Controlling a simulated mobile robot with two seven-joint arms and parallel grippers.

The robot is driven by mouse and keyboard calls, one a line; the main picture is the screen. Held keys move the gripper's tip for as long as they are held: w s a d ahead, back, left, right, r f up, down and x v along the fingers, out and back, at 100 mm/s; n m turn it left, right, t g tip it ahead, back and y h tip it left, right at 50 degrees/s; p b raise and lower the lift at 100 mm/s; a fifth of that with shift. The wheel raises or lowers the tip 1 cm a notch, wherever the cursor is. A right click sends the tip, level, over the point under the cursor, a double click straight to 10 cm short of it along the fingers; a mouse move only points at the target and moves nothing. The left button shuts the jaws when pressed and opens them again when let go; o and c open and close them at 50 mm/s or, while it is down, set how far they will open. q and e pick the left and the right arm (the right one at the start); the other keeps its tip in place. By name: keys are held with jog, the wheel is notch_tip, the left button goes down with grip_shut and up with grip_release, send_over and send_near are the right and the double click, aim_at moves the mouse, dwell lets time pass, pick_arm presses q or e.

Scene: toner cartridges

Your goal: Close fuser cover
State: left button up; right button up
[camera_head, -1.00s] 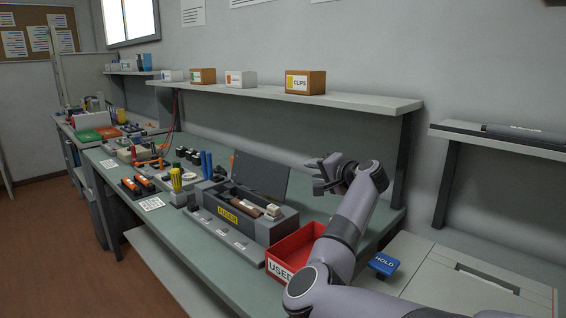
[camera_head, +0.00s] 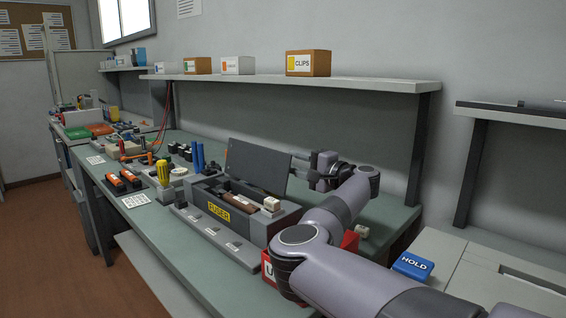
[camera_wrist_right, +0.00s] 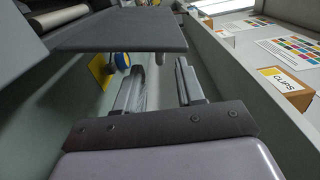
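The fuser unit (camera_head: 285,219) is a grey box on the green bench with a yellow FUSER label. Its dark cover (camera_head: 255,167) stands open, tilted up and back from the box. A brown roller and a pale block show inside. My right gripper (camera_head: 302,169) is behind the cover's right edge, its tips near the cover. In the right wrist view the cover (camera_wrist_right: 120,32) spans the upper left, and the gripper fingers (camera_wrist_right: 163,75) are apart with nothing between them. Contact with the cover cannot be told. My left gripper is not in view.
A red bin (camera_head: 268,268) stands right of the fuser, partly hidden by my right arm. A blue HOLD block (camera_head: 412,265) lies at the right. A shelf (camera_head: 370,84) with a CLIPS box (camera_head: 308,63) runs above the bench. Blue tools and a yellow screwdriver (camera_head: 163,172) stand left of the fuser.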

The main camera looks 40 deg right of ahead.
aim_at(259, 165)
jog(key=shift+w+a, duration=0.2)
jog(key=shift+w, duration=2.7)
grip_shut()
